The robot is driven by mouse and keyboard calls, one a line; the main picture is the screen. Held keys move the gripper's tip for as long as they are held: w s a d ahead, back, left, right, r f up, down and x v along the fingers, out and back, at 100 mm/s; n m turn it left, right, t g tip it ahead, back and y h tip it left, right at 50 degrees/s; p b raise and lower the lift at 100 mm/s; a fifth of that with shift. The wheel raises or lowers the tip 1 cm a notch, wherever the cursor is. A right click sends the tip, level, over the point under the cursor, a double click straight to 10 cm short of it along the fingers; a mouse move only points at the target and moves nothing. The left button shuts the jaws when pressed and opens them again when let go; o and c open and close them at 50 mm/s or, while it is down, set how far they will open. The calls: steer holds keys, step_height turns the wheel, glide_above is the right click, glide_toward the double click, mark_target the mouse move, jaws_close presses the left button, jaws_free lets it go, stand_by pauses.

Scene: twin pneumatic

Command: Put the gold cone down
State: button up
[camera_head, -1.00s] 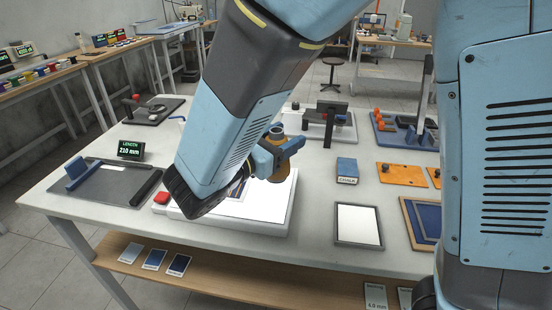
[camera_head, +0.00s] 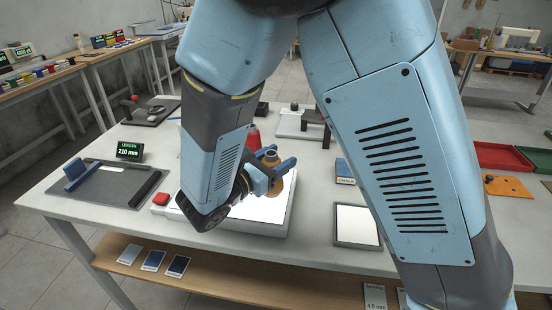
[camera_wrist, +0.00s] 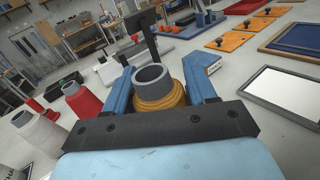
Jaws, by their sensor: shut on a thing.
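The gold cone (camera_wrist: 158,92) is a yellow-gold thread cone with a grey tube top. My gripper (camera_head: 278,166) is shut on it, with one blue finger on each side of the cone in the wrist view. In the head view the gold cone (camera_head: 277,182) is upright over the white lit panel (camera_head: 262,211). My arm hides part of that panel, and I cannot tell whether the cone's base touches it.
A red cone (camera_wrist: 84,102) and a white cone (camera_wrist: 36,133) stand left of my gripper in the wrist view. A framed white panel (camera_head: 357,225) and a small blue box (camera_head: 344,167) lie to the right. A length display (camera_head: 130,150) stands at left.

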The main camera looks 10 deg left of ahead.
steer(key=o, duration=1.1)
steer(key=v, duration=1.2)
